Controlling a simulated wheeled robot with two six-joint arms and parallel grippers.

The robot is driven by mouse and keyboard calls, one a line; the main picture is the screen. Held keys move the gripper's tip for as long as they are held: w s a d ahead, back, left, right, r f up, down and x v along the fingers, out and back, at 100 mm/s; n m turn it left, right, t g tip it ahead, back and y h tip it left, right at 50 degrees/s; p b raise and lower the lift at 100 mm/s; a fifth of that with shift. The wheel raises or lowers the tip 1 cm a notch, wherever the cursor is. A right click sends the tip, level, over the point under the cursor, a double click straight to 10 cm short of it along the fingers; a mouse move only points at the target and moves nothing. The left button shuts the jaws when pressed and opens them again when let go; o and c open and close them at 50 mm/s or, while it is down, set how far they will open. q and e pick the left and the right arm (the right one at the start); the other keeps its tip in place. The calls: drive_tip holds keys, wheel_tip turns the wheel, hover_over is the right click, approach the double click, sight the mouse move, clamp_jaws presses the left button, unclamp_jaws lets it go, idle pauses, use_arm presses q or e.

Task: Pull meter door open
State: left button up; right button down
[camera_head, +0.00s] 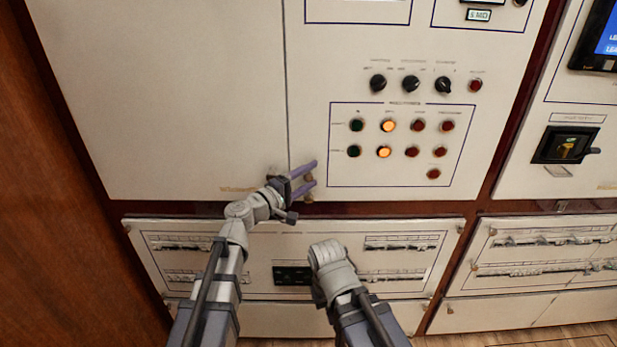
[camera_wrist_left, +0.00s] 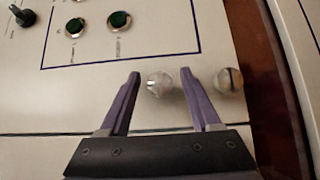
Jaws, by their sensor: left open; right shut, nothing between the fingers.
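The cream panel door (camera_head: 310,120) with switches and lamps fills the upper middle of the head view. Two small round knobs sit at its lower left corner: an upper knob (camera_head: 309,178) and a lower knob (camera_head: 308,197). My left gripper (camera_head: 313,173) is open there, its purple fingers on either side of the upper knob. In the left wrist view the upper knob (camera_wrist_left: 159,84) lies between the fingertips, with a gap on each side. The lower knob (camera_wrist_left: 229,80) is outside the right finger. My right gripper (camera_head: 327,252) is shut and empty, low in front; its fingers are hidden.
A large blank cream panel (camera_head: 170,90) adjoins on the left, across a narrow seam. Below is a lower panel (camera_head: 210,255) with terminal-like strips. A black handle switch (camera_head: 565,146) is on the right cabinet. A brown wooden wall (camera_head: 50,200) stands at far left.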

use_arm(q)
drive_tip(key=shift+c, duration=0.3)
clamp_jaws()
idle(1.1)
